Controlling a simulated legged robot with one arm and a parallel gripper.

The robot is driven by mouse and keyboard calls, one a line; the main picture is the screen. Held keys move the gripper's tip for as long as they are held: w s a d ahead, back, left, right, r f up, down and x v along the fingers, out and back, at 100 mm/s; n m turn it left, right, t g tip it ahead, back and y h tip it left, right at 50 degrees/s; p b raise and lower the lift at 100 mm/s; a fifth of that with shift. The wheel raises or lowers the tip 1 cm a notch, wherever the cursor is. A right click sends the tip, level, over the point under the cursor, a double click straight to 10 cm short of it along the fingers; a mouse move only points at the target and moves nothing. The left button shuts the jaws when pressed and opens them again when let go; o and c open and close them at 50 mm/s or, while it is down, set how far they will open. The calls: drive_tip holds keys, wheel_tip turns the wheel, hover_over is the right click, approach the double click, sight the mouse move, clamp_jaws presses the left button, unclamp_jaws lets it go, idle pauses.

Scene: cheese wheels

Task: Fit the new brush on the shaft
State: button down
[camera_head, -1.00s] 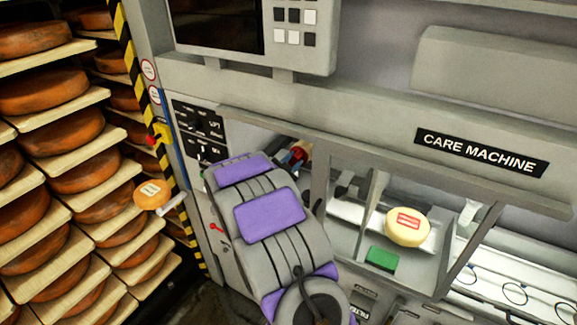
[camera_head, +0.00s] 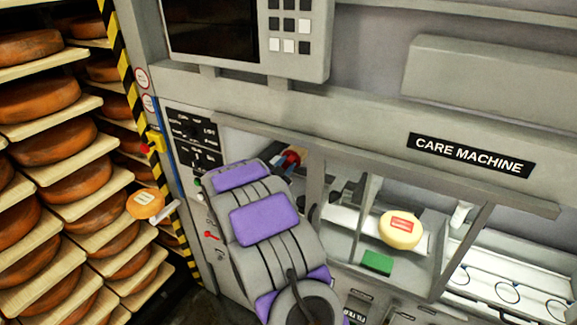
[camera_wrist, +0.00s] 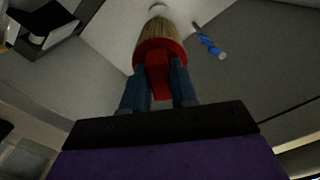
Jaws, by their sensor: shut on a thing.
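My gripper (camera_wrist: 160,88) is shut on the brush (camera_wrist: 160,45), which has pale bristles and a red base with a red block between my blue fingers. The bristle end points away from my gripper, toward a small white round part (camera_wrist: 159,8) at the top of the wrist view; I cannot tell whether they touch or whether that part is the shaft. In the head view my gripper (camera_head: 287,161) is inside the left bay of the care machine (camera_head: 350,138), where the brush's red base (camera_head: 292,157) shows partly. The arm hides much of that bay.
Shelves of orange cheese wheels (camera_head: 60,140) stand at left.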

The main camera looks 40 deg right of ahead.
drive_tip(key=shift+w+a+r, duration=0.1)
drive_tip(key=shift+a+r, duration=0.3)
drive_tip(key=shift+a, duration=0.3)
drive_tip(key=shift+d+f, duration=0.2)
drive_tip(key=shift+d, duration=0.95)
drive_tip(key=shift+a+r, duration=0.15)
drive_tip(key=shift+a, duration=0.8)
drive_tip(key=shift+d+f, duration=0.25)
drive_tip(key=shift+d, duration=0.55)
drive_tip(key=shift+s+a+b, duration=0.2)
drive_tip(key=shift+a+b, duration=0.1)
drive_tip(key=shift+a, duration=0.25)
drive_tip(key=shift+d, duration=0.1)
